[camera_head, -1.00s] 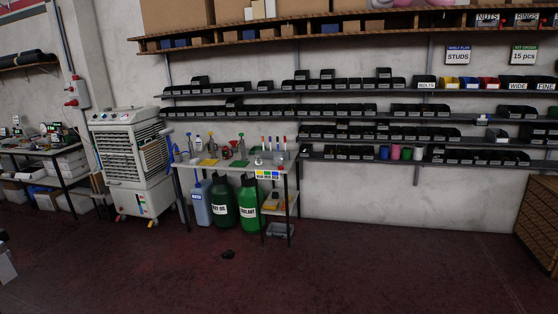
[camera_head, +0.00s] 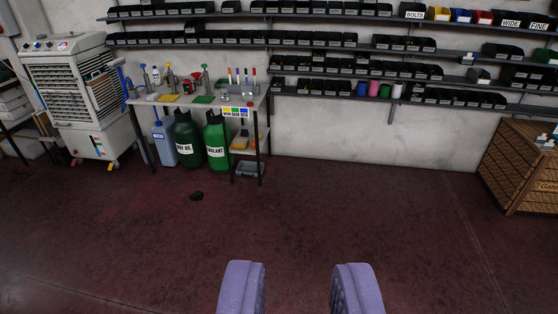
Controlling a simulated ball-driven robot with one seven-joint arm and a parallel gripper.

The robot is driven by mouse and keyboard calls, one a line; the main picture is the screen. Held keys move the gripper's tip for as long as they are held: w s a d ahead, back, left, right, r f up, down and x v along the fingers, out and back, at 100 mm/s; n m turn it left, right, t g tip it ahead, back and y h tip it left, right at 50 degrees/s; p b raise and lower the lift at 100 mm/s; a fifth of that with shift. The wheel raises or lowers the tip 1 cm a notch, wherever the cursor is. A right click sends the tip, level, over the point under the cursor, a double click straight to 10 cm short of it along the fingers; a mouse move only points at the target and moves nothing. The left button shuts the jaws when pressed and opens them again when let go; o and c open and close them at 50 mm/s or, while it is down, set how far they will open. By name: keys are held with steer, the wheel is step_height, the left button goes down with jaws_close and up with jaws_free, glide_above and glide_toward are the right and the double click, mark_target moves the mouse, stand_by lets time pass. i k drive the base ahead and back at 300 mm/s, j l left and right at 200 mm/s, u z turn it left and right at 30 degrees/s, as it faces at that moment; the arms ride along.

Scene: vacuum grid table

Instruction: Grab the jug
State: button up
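Three large jugs stand in a row at the small bench by the wall. One is a blue jug (camera_head: 163,143) with a white label, on the left. The dark green jug labelled WAY OIL (camera_head: 187,138) is in the middle. The bright green jug labelled COOLANT (camera_head: 217,141) is on the right. My gripper (camera_head: 300,288) shows two purple fingers at the bottom edge. They are wide apart with only floor between them, well short of the jugs.
The bench (camera_head: 210,98) holds spray bottles, funnels and markers. A grey cooler unit (camera_head: 75,92) stands to its left. Shelves of black bins (camera_head: 340,65) line the wall. A wooden crate (camera_head: 522,170) stands at right.

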mark_target(246, 88)
steer(key=i, duration=3)
steer(key=i+j, duration=0.1)
steer(key=i, duration=1.4)
steer(key=i+z, duration=0.1)
steer(key=i, duration=1.4)
